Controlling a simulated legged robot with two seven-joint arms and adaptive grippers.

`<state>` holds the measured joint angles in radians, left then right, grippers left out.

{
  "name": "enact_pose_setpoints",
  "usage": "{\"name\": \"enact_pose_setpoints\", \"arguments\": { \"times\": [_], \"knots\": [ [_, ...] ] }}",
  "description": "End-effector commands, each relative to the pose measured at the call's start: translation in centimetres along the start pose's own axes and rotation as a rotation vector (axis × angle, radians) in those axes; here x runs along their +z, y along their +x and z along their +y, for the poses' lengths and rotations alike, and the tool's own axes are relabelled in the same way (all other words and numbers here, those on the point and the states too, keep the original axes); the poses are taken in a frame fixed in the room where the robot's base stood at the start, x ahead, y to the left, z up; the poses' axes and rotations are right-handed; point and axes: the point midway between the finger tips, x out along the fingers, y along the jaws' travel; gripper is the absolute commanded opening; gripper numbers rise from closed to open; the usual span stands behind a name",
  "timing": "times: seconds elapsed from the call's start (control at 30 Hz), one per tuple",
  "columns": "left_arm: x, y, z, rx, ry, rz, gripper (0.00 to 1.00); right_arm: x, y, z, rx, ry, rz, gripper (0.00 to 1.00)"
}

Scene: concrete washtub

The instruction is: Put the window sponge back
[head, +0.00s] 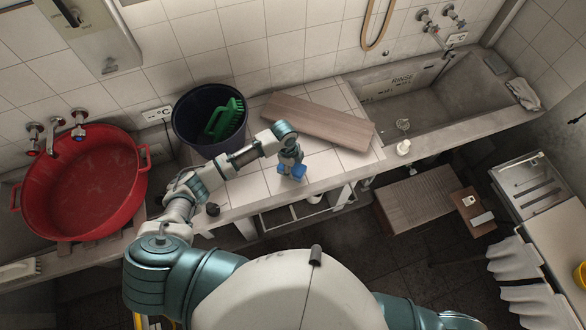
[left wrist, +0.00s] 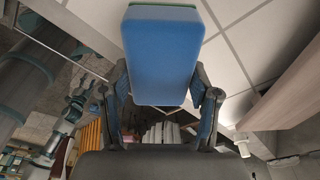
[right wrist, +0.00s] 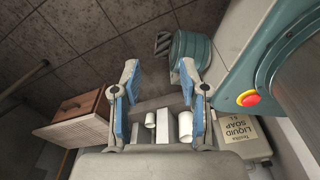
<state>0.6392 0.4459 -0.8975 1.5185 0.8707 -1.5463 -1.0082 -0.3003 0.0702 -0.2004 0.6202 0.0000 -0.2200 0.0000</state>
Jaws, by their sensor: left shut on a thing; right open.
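The window sponge (left wrist: 163,55) is a blue block with a thin green layer along its far edge in the left wrist view. My left gripper (head: 291,170) is shut on it, with one finger on each side. In the head view the sponge is a small blue patch over the white tiled counter, mostly hidden by the gripper. I cannot tell whether it touches the tiles. My right gripper (right wrist: 163,97) is open and empty in the right wrist view. It is outside the head view.
A dark bucket (head: 181,129) with a green brush (head: 225,118) stands left of my left gripper. A wooden board (head: 318,122) lies behind it on the counter. A red tub (head: 82,185) is far left. A concrete sink (head: 420,98) is at right. Bare tiles (head: 247,188) lie beside the gripper.

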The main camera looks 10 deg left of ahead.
Motion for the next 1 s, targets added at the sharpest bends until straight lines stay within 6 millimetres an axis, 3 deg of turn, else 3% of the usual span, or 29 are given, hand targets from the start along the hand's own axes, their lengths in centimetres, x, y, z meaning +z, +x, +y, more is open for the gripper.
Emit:
{"name": "enact_pose_setpoints", "arguments": {
  "times": [0.17,0.4,0.57,0.6,0.7,1.0],
  "knots": [
    [0.5,0.4,-0.8,0.001,0.0,0.002,0.34,0.1,0.0,0.4,0.005,-0.002,-0.001,0.44],
    [1.2,3.5,-0.8,0.0,-0.002,0.003,0.34,0.2,-0.3,1.2,0.014,-0.005,-0.003,0.44],
    [1.2,3.6,-0.8,-0.001,-0.001,0.002,0.34,0.2,-0.3,1.3,0.015,-0.006,-0.003,0.44],
    [1.2,3.6,-0.8,0.0,-0.001,0.001,0.66,0.2,-0.3,1.3,0.015,-0.006,-0.003,0.44],
    [1.1,3.6,-0.8,0.0,0.0,0.001,0.86,0.2,-0.2,1.1,0.013,-0.005,-0.002,0.44],
    [1.0,3.5,-0.8,-0.001,0.0,0.001,0.86,0.0,-0.2,0.3,0.003,-0.001,0.0,0.44]
  ]
}}
